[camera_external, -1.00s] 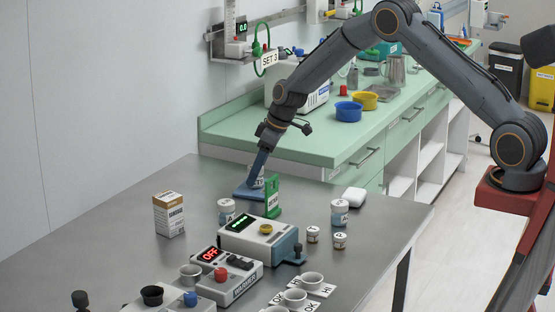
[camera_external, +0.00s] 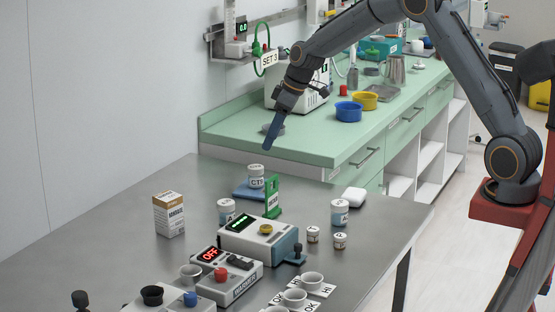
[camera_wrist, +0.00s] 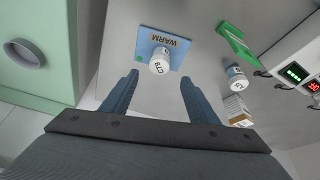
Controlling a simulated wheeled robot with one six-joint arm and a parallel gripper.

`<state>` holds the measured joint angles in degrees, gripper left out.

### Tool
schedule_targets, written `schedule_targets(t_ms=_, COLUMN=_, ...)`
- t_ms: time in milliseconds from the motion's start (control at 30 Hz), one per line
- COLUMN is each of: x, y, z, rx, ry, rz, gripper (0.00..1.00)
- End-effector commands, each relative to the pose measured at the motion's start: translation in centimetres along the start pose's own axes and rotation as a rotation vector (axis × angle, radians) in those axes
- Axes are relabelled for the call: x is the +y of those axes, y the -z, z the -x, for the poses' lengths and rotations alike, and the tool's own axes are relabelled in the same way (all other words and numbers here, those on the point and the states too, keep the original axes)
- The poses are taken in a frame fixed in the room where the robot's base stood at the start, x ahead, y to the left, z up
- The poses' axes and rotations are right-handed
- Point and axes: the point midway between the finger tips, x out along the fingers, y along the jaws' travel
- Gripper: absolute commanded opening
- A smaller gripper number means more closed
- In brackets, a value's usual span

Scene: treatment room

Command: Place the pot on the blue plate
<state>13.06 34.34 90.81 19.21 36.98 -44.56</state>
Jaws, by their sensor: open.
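The pot (camera_external: 256,177), a small white jar with a grey lid and a label that seems to read CT9, stands upright on the blue plate (camera_external: 243,193) on the metal table. In the wrist view the pot (camera_wrist: 159,62) is on the blue plate (camera_wrist: 148,45), which is marked WARM. My gripper (camera_external: 268,146) is raised above and behind the pot, apart from it. In the wrist view my gripper's two fingers (camera_wrist: 158,80) are spread, with nothing between them.
A green stand (camera_external: 273,198) is close to the right of the plate. A white labelled jar (camera_external: 226,211), a device with a green display (camera_external: 258,238) and a box (camera_external: 169,214) stand nearby. The green counter (camera_external: 300,140) lies behind the table.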

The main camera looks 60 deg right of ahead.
Motion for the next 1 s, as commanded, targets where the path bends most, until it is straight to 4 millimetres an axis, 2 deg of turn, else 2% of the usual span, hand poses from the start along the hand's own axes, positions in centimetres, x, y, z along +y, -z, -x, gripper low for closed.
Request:
schedule_targets(t_ms=67, x=-0.8, y=-0.6, z=0.2, rx=-0.010, ry=0.002, rz=-0.007, gripper=0.54)
schedule_targets(t_ms=167, x=-3.2, y=-2.7, z=0.9, rx=-0.040, ry=0.002, rz=-0.034, gripper=0.54)
schedule_targets(t_ms=267, x=-6.9, y=-6.6, z=1.9, rx=-0.091, ry=0.001, rz=-0.080, gripper=0.54)
schedule_targets(t_ms=367, x=-11.2, y=-11.8, z=3.1, rx=-0.150, ry=-0.008, rz=-0.134, gripper=0.54)
schedule_targets(t_ms=500, x=-16.6, y=-20.1, z=5.0, rx=-0.227, ry=-0.029, rz=-0.204, gripper=0.54)
schedule_targets(t_ms=600, x=-19.5, y=-25.4, z=6.2, rx=-0.270, ry=-0.045, rz=-0.244, gripper=0.54)
schedule_targets(t_ms=700, x=-21.4, y=-29.4, z=7.0, rx=-0.299, ry=-0.060, rz=-0.273, gripper=0.54)
schedule_targets(t_ms=833, x=-22.6, y=-32.3, z=7.5, rx=-0.319, ry=-0.070, rz=-0.294, gripper=0.54)
schedule_targets(t_ms=1000, x=-22.8, y=-32.9, z=7.6, rx=-0.324, ry=-0.073, rz=-0.300, gripper=0.54)
